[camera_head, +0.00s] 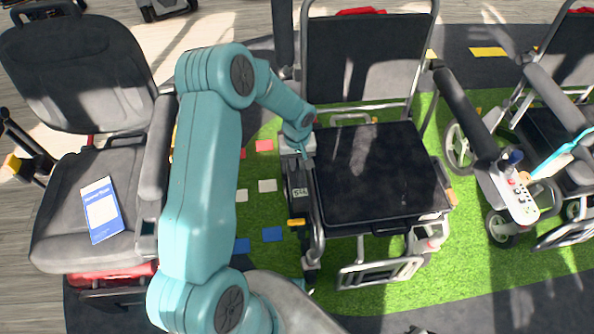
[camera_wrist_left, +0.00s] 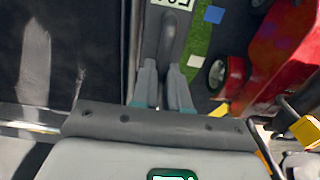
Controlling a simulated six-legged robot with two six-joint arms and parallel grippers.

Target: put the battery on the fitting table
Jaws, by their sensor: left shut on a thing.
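My left gripper (camera_head: 301,150) is shut on the grey handle of a dark battery (camera_head: 299,180) with a pale number label. The battery is upright in a narrow place beside the black wheelchair seat, and its lower end is hard to make out. In the left wrist view the fingers (camera_wrist_left: 160,100) close around the handle (camera_wrist_left: 176,32), and part of the label (camera_wrist_left: 174,4) shows at the top edge. I cannot tell whether the battery rests on something. No fitting table shows in either view. My right gripper is not in view.
A wheelchair with a black seat (camera_head: 375,172) stands right of the battery. A scooter seat (camera_head: 84,205) with a blue leaflet (camera_head: 101,210) is at left. A control panel (camera_head: 518,196) and another wheelchair (camera_head: 565,125) are at right. Green matting (camera_head: 455,255) lies below.

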